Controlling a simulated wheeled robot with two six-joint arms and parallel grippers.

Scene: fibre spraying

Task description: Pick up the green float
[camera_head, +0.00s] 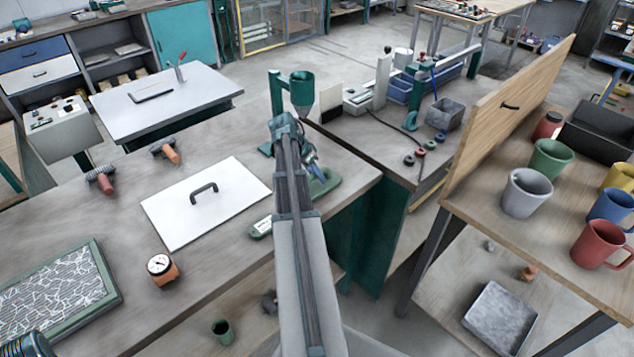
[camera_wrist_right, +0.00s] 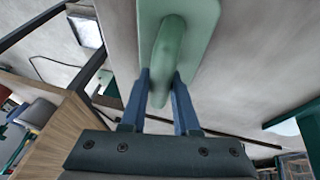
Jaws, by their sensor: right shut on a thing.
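The green float (camera_head: 328,184) is near the right end of the grey workbench, partly hidden behind my right arm. In the wrist view the float (camera_wrist_right: 205,25) shows as a pale green plate with a rounded handle (camera_wrist_right: 170,45). My right gripper (camera_head: 314,170) is at the float. In the wrist view its two blue fingers (camera_wrist_right: 160,80) are on either side of the handle and shut on it. The float is at or close to the bench top; I cannot tell whether it touches. My left gripper is not in view.
A white board with a dark handle (camera_head: 170,215) lies left of my arm, with a gauge (camera_head: 160,267) in front. A green funnel stand (camera_head: 301,88) rises just behind the float. Mugs (camera_head: 526,192) stand on the wooden table at right.

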